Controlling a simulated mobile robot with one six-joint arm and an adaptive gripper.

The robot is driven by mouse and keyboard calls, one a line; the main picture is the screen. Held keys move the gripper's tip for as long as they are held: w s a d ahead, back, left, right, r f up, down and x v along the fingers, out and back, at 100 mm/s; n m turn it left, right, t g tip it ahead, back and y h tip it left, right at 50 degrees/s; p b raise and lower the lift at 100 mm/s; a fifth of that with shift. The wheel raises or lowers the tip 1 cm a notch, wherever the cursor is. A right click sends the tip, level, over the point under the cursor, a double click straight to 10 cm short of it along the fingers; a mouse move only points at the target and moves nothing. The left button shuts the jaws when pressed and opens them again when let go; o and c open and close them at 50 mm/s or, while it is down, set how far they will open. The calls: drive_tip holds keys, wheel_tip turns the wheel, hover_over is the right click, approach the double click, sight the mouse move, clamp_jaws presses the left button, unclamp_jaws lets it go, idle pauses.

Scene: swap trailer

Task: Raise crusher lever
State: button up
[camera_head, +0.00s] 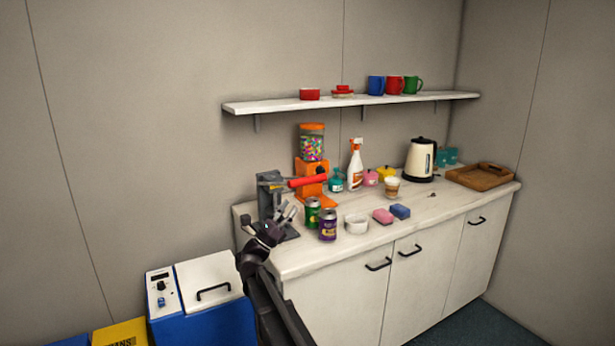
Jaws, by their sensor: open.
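The crusher (268,190) is a grey upright device at the left end of the white counter. Its lever has a red handle (308,181) that points right, close to level. My gripper (276,222) is open and empty at the foot of the crusher, below and left of the red handle and apart from it. The gripper and wrist hide part of the crusher's base and the counter's left front corner. Whether the fingers touch the crusher's base, I cannot tell.
A green can (312,212) and a purple can (327,225) stand just right of the crusher. A candy dispenser (312,150) stands behind the handle. A white bowl (356,223) and sponges (383,216) lie farther right. A shelf (350,102) runs above.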

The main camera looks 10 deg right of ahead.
sight(309, 181)
drive_tip(key=p+x, duration=0.5)
drive_tip(key=x, duration=0.3)
drive_tip(key=shift+r, duration=0.2)
drive_tip(key=shift+w+d+r+t+p, duration=0.3)
drive_tip(key=shift+d+r+p, duration=0.1)
drive_tip(key=shift+d+p, duration=0.2)
drive_tip(key=shift+a, duration=0.1)
